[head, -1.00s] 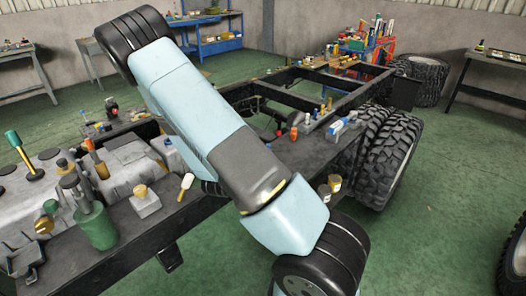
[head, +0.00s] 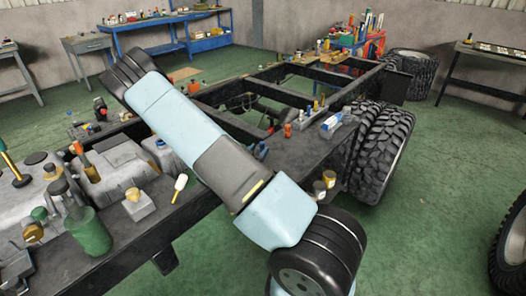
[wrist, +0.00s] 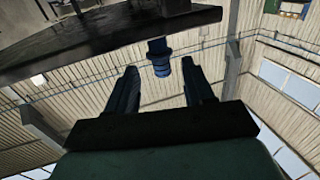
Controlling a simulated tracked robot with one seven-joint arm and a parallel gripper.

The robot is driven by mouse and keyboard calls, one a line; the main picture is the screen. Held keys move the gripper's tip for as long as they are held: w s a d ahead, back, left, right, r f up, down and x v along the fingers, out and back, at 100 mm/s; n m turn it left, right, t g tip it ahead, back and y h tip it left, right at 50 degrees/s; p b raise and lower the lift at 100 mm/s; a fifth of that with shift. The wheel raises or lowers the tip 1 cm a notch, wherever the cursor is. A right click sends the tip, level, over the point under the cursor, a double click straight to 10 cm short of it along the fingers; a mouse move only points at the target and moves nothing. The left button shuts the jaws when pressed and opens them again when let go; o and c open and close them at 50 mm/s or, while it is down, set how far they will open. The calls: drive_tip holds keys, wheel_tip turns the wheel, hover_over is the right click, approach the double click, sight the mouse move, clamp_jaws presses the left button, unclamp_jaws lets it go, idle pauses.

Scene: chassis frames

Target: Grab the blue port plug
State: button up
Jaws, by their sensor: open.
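A blue port plug (wrist: 160,57) shows in the wrist view, a ribbed cylinder against the edge of a dark chassis part (wrist: 110,40). My gripper (wrist: 160,67) is open, with one dark finger to each side of the plug in the picture. The plug sits at about the level of the fingertips. I cannot tell whether any finger touches it. In the head view my gripper is hidden behind my arm, and I cannot pick out the plug there with certainty. A small blue object (head: 261,150) shows beside my arm.
The black chassis frame (head: 255,115) runs away to the back. A grey engine block (head: 115,170), a green canister (head: 90,232) and several small tools crowd it at left. Large tyres (head: 383,150) stand beyond.

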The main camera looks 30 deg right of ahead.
sight(261, 147)
drive_tip(key=shift+x, duration=3.05)
drive_tip(key=shift+w+a, duration=0.1)
drive_tip(key=shift+a, duration=0.05)
drive_tip(key=shift+c, duration=0.3)
clamp_jaws()
